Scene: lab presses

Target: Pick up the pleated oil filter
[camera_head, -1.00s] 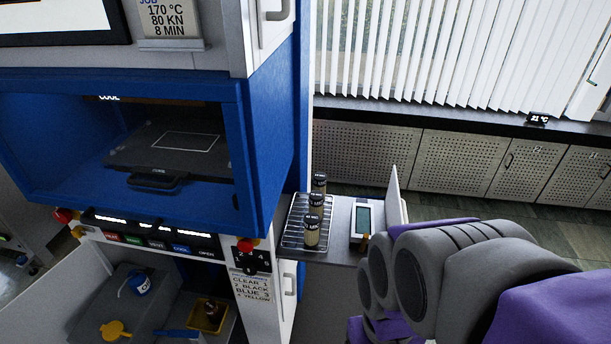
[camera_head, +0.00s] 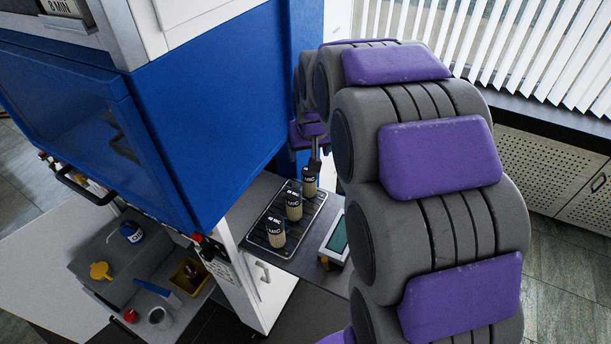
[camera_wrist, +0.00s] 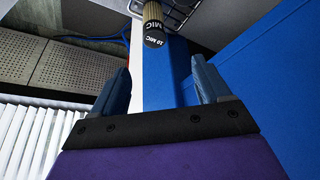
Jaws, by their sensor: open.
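Three pleated filters with black caps and tan sides stand upright in a row on a wire rack in the head view: a near one (camera_head: 278,236), a middle one (camera_head: 293,207) and a far one (camera_head: 309,184). Their caps carry white "MIC" lettering; the small numbers are hard to read there. My gripper (camera_head: 315,160) is beside and above the far filter, partly hidden by my arm. In the wrist view my gripper (camera_wrist: 160,82) has its two fingers wide apart and nothing between them. One filter (camera_wrist: 153,26), its cap reading "10 MIC", lies ahead beyond the fingertips.
The wire rack (camera_head: 258,238) sits on a grey shelf beside a device with a green screen (camera_head: 337,236). A blue press cabinet (camera_head: 215,110) rises close left of my gripper. A tray area with a yellow funnel (camera_head: 101,271) and a blue container (camera_head: 131,232) is lower left.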

